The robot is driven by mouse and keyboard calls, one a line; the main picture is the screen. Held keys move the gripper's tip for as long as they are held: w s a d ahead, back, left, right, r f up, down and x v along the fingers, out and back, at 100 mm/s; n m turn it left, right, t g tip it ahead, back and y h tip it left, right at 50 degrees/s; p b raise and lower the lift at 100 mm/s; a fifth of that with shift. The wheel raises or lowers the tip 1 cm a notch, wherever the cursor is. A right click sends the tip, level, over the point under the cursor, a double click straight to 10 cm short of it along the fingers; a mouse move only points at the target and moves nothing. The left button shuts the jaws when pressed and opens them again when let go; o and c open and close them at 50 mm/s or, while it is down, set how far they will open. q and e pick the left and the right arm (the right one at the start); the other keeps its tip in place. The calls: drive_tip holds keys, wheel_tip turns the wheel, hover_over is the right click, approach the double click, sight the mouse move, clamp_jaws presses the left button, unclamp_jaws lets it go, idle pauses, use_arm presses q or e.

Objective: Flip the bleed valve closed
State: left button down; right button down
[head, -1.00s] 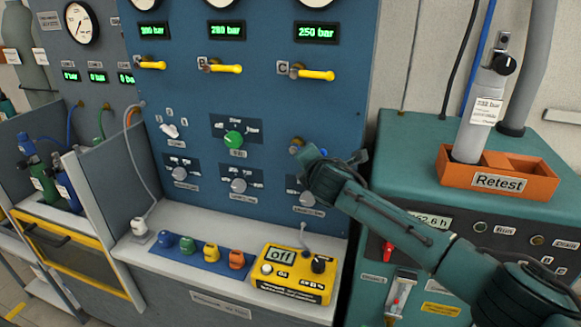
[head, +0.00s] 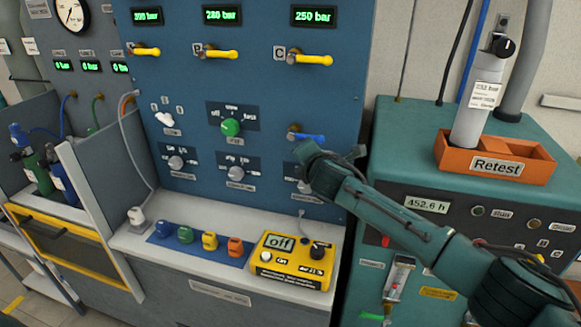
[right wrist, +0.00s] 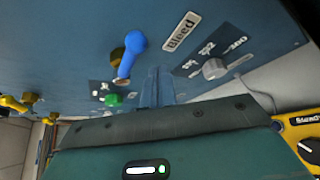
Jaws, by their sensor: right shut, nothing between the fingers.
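The bleed valve is a small blue lever (head: 310,137) on a brass stub on the blue panel. In the head view it lies about level, its handle pointing right. In the right wrist view the blue lever (right wrist: 131,46) shows near the "Bleed" label (right wrist: 181,31). My right gripper (head: 352,155) is just below the lever, near the panel. In the right wrist view its fingers (right wrist: 156,88) are together and empty, apart from the lever. My left gripper is in neither view.
Yellow levers (head: 310,59) sit above, and a green selector knob (head: 230,127) is to the left. A grey regulator knob (head: 305,186) is partly behind my gripper. A yellow tester (head: 293,262) stands on the ledge below. The teal cabinet (head: 400,165) is at the right.

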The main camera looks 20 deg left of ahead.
drive_tip(key=s+r, duration=0.3)
drive_tip(key=s, duration=0.6)
drive_tip(key=shift+a, duration=0.15)
drive_tip(key=shift+s, duration=0.1)
